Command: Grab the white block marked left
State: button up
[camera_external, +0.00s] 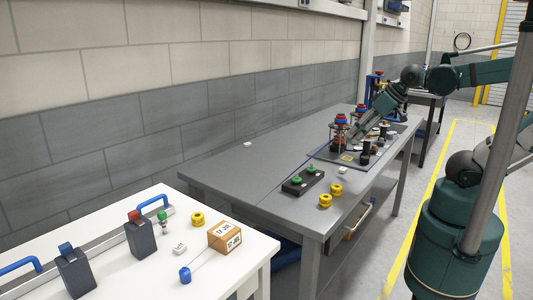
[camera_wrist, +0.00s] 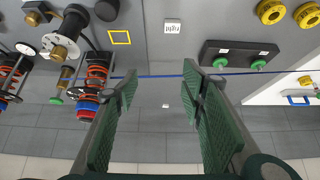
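My gripper (camera_wrist: 160,80) is open and empty in the wrist view, its two green finger pads apart. In the external view it (camera_external: 362,135) is low over the far part of the grey table, partly lost among other parts. A small white block (camera_wrist: 165,106) shows between the fingers, farther off toward the wall; its marking is too small to read. It appears to be the white block (camera_external: 248,144) near the table's wall side. Another white block (camera_wrist: 172,25) reads "right" upside down; it seems to be the one (camera_external: 343,170) near the front edge.
A black fixture with green knobs (camera_external: 303,180), yellow rings (camera_external: 325,201) and red-blue coil parts (camera_wrist: 97,85) stand on the grey table (camera_external: 225,170). A white table (camera_external: 215,280) holds a box (camera_external: 225,236) and another marked white block (camera_external: 179,249). The grey table's wall side is mostly clear.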

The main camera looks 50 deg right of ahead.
dwell(0.3)
jog(key=shift+c, duration=1.2)
